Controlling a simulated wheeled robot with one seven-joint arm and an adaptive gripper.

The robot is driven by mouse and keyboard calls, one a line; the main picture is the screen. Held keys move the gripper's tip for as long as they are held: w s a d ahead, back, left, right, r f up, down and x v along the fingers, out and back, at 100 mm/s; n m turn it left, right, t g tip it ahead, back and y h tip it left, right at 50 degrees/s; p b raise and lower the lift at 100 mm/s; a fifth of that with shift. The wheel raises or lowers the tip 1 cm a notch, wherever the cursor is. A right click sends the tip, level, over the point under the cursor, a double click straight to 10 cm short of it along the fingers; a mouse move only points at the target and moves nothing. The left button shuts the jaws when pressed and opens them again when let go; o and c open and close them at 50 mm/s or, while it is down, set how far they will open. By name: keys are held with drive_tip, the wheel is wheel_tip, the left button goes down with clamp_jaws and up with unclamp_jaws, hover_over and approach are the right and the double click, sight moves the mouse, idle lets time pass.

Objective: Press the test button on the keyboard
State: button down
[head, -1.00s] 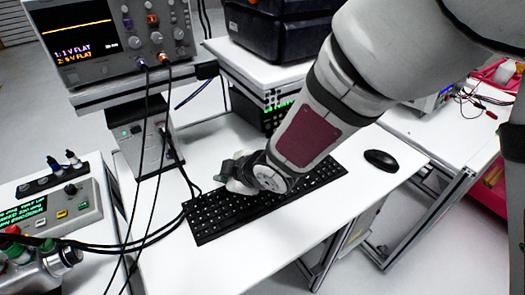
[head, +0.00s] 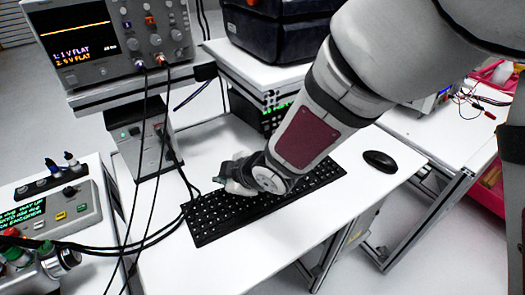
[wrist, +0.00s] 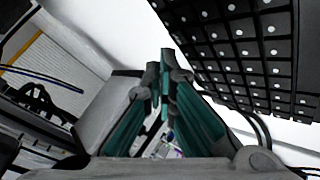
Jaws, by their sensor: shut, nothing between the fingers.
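A black keyboard (head: 220,215) with white-marked keys lies on the white desk in the head view. It also fills the upper right of the wrist view (wrist: 245,45). My gripper (wrist: 166,62) is shut and empty in the wrist view, its fingertips together beside the left edge of the keyboard as seen there. In the head view my gripper (head: 226,180) is low over the back edge of the keyboard, and my arm hides part of the keys. I cannot tell whether the fingertips touch anything. No key can be made out as the test button.
A black mouse (head: 380,161) lies right of the keyboard. An oscilloscope (head: 110,35) stands at the back left, with black cables (head: 150,160) hanging in front. A control box with a green display (head: 45,215) stands at left. The desk's front part is clear.

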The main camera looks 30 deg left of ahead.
drive_tip(key=shift+f, duration=0.2)
drive_tip(key=shift+f+b, duration=0.25)
drive_tip(key=shift+b, duration=0.3)
drive_tip(key=shift+f+b, duration=0.35)
drive_tip(key=shift+b, duration=0.1)
idle(0.6)
idle(0.4)
drive_tip(key=shift+r+p, duration=0.45)
drive_tip(key=shift+r, duration=0.35)
wheel_tip(320, 180, up, 5)
drive_tip(key=p, duration=0.4)
idle(0.7)
